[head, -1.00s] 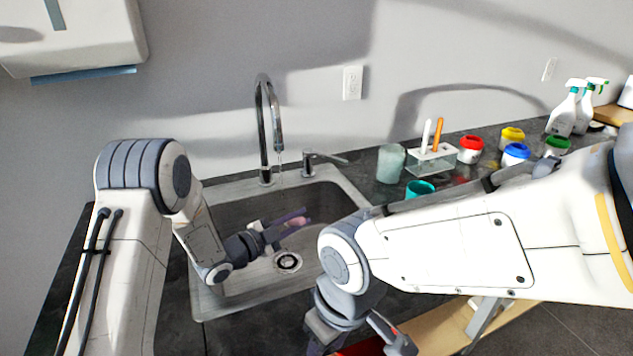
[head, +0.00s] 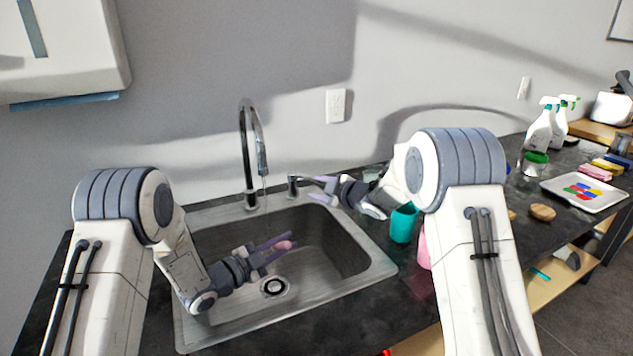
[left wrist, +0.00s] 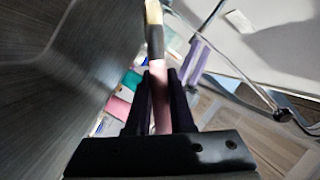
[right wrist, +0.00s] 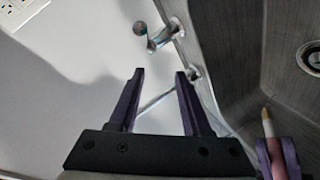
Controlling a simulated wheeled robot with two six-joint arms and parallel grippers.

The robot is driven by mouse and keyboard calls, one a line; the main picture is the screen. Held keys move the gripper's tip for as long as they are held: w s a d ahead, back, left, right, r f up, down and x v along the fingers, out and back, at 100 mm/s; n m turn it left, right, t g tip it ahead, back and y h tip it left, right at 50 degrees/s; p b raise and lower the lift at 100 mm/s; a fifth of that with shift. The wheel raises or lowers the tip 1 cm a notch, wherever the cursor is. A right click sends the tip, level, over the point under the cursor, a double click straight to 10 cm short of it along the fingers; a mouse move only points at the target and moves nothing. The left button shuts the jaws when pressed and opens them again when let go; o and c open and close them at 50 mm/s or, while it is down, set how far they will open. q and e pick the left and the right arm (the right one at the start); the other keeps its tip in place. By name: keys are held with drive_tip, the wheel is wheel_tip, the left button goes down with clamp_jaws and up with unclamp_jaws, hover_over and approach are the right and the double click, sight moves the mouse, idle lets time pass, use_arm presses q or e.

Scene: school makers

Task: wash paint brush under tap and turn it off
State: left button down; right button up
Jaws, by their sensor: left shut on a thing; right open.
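The chrome tap (head: 246,160) stands behind the sink (head: 350,292), and a thin stream of water falls from its spout. My left gripper (head: 290,241) is inside the sink, below the spout, shut on the paint brush. The brush's pink handle (left wrist: 161,110) and pale bristles (left wrist: 154,14) show in the left wrist view; its tip also shows in the right wrist view (right wrist: 268,124). My right gripper (head: 318,189) is open beside the tap lever (head: 293,186) at the sink's back right. In the right wrist view the lever's rod (right wrist: 157,101) runs between the open fingers.
A teal cup (head: 403,224) stands right of the sink, close to my right arm. Spray bottles (head: 541,130), a green-lidded jar (head: 535,164) and a paint tray (head: 584,192) are farther right. A paper towel dispenser (head: 70,50) hangs upper left.

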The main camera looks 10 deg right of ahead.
drive_tip(key=n+y, duration=0.1)
approach(310, 179)
drive_tip(key=w+f, duration=0.2)
drive_tip(key=x, duration=0.7)
drive_tip(key=shift+w+d+r+t, duration=0.25)
drive_tip(key=shift+w+t, duration=0.05)
drive_tip(key=shift+t, duration=0.1)
clamp_jaws()
idle(0.8)
